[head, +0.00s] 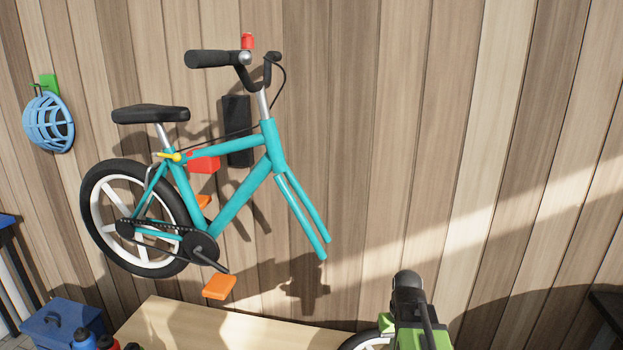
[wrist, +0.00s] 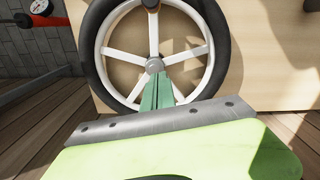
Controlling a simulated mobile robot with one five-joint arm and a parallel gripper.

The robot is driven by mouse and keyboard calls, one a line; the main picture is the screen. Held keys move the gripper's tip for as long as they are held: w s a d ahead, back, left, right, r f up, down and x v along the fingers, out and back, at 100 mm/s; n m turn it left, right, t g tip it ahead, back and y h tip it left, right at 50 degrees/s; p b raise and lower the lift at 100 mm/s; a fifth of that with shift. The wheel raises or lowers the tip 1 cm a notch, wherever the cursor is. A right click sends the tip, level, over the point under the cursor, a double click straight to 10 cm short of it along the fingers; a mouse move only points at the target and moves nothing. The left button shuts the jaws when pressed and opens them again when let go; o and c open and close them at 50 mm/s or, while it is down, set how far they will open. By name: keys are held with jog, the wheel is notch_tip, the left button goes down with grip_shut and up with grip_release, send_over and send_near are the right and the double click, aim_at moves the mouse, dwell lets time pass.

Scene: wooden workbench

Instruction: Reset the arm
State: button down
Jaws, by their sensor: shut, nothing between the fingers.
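In the wrist view my gripper (wrist: 158,90) has its green fingers together, with nothing held between them. The fingertips appear just below the hub of a loose wheel (wrist: 112,82) with a black tyre and white spokes. I cannot tell whether they touch it.
A teal bicycle (head: 240,205) without a front wheel is mounted on the plank wall. A blue helmet (head: 48,122) hangs at left. A blue toolbox (head: 60,325) sits lower left beside the pale bench (head: 200,325). A pressure gauge (wrist: 40,7) shows upper left in the wrist view.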

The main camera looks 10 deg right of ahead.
jog(key=s+a+n, duration=0.1)
jog(key=s+a, duration=0.2)
jog(key=a, duration=1.1)
notch_tip(320, 180, up, 13)
jog(key=w+p, duration=0.1)
jog(key=p, duration=1.2)
jog(key=shift+r, duration=0.2)
